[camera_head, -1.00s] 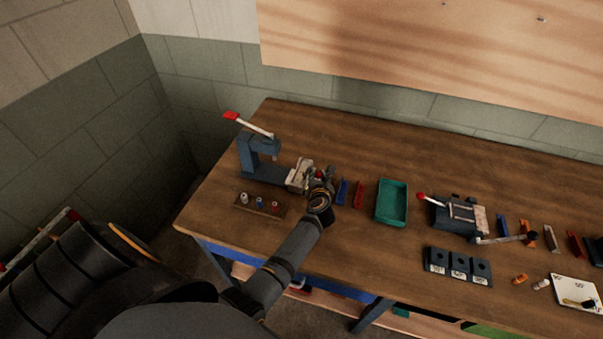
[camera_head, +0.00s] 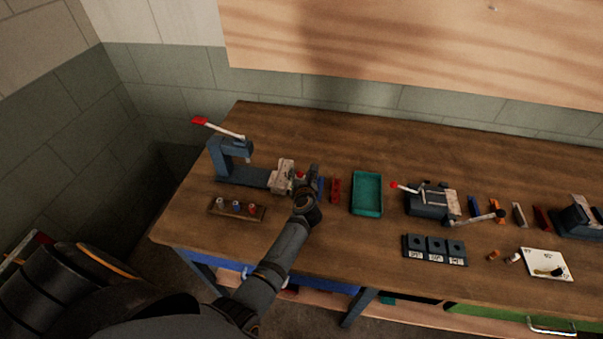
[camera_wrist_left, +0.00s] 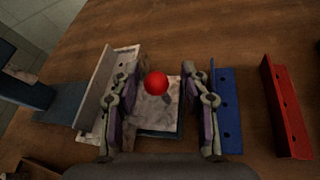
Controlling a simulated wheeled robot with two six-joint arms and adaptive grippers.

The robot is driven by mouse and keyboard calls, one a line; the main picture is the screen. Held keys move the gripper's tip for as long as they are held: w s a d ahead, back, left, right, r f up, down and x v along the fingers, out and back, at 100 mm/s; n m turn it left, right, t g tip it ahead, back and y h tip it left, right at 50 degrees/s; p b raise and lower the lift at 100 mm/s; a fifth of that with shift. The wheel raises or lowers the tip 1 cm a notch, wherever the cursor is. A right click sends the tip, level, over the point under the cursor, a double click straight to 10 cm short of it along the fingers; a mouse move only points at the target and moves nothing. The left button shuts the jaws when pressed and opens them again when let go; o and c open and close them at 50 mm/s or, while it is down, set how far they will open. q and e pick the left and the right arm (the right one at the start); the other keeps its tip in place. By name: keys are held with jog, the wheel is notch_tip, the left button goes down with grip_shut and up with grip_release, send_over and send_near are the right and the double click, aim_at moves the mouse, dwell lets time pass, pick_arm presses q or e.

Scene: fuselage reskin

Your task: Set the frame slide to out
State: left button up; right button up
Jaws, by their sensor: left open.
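The frame slide is a pale metal block (camera_head: 283,177) at the right end of the blue base of the lever press (camera_head: 231,157). In the left wrist view its pale plate (camera_wrist_left: 165,110) carries a round red knob (camera_wrist_left: 156,83); a pale angled strip (camera_wrist_left: 105,100) stands to its left. My left gripper (camera_wrist_left: 168,82) is open, with one finger on each side of the red knob and a gap on both sides. In the head view my left gripper (camera_head: 309,178) is just right of the slide and partly hides it. My right gripper is not in view.
A blue strip (camera_wrist_left: 226,105) stands close beside the right finger, with a red strip (camera_wrist_left: 286,108) farther right. A green tray (camera_head: 367,194), a second fixture (camera_head: 432,200) and a three-slot block (camera_head: 435,249) lie to the right. A small peg rack (camera_head: 237,208) lies in front of the press.

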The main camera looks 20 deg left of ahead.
pick_arm(q)
notch_tip(320, 180, up, 10)
jog(key=shift+d+f, duration=0.1)
dwell(0.4)
